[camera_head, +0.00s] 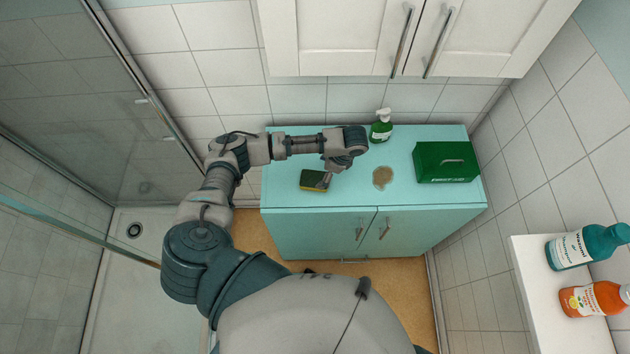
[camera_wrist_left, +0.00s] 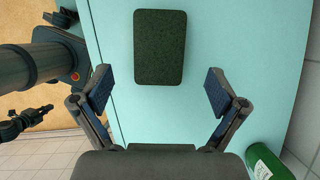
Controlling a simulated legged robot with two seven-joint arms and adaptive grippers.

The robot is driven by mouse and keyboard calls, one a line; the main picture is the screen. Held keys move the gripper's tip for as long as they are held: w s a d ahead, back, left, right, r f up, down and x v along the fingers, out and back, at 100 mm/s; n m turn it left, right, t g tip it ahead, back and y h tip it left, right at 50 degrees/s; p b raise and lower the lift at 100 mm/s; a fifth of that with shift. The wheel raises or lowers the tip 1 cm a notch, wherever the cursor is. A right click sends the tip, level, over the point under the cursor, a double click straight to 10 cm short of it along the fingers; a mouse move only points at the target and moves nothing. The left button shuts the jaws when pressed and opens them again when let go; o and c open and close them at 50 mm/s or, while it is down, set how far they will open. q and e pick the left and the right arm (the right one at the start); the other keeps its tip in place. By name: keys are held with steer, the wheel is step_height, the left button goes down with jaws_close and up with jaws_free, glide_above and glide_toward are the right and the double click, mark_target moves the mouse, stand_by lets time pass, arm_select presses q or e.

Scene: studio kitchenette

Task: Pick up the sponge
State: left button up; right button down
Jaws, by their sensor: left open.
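The sponge (camera_head: 314,181), dark green on top with a yellow lower layer, lies flat on the teal cabinet top (camera_head: 340,195) near its front left part. In the left wrist view the sponge (camera_wrist_left: 160,47) shows its dark green face, ahead of the fingertips and centred between their lines. My left gripper (camera_head: 327,180) reaches down beside the sponge's right end in the head view. In the left wrist view the left gripper (camera_wrist_left: 159,90) is open, its two fingers wide apart with nothing between them. My right gripper is not seen in the head view.
A green spray bottle (camera_head: 381,126) stands behind, and a green first aid box (camera_head: 446,162) sits at the right. Two bottles stand on a white ledge (camera_head: 530,270) at the far right. White wall cupboards (camera_head: 340,40) hang above.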

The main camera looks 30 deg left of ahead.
mark_target(315, 179)
arm_select(q)
steer(key=x, duration=0.6)
steer(key=shift+a, duration=0.15)
steer(key=shift+f, duration=0.15)
steer(key=shift+f+p, duration=0.25)
steer(key=shift+p, duration=0.35)
steer(key=c, duration=0.8)
